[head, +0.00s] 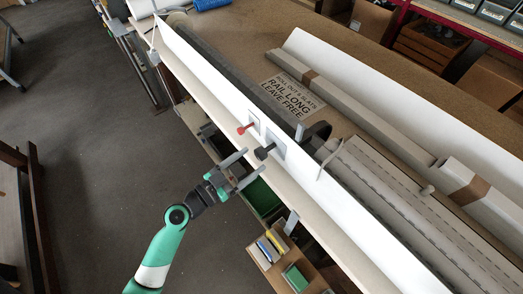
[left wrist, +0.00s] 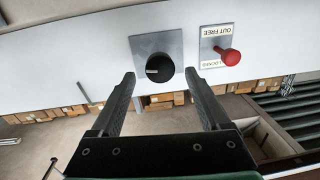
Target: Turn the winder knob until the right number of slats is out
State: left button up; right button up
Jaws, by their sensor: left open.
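The black winder knob (head: 263,152) sits on a square grey plate on the white front panel. In the left wrist view the knob (left wrist: 159,69) has a pale pointer mark on its face. My left gripper (head: 255,161) is open in front of the knob. Its fingers (left wrist: 160,80) lie either side of the knob in that view, with nothing between them; contact is not visible. Grey slats (head: 400,205) with dashed slot lines lie on the bench at the right. My right gripper is out of view.
A red lever (head: 245,128) is beside the knob; its plate (left wrist: 212,38) reads "OUT FREE" and "LOCKED". Long wrapped profiles (head: 370,105) lie behind. A small-parts tray (head: 270,248) is below.

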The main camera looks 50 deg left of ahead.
aim_at(257, 156)
pick_arm(q)
jog(key=w, duration=0.5)
jog(key=shift+d, duration=0.1)
grip_shut()
jog(key=shift+n, duration=0.3)
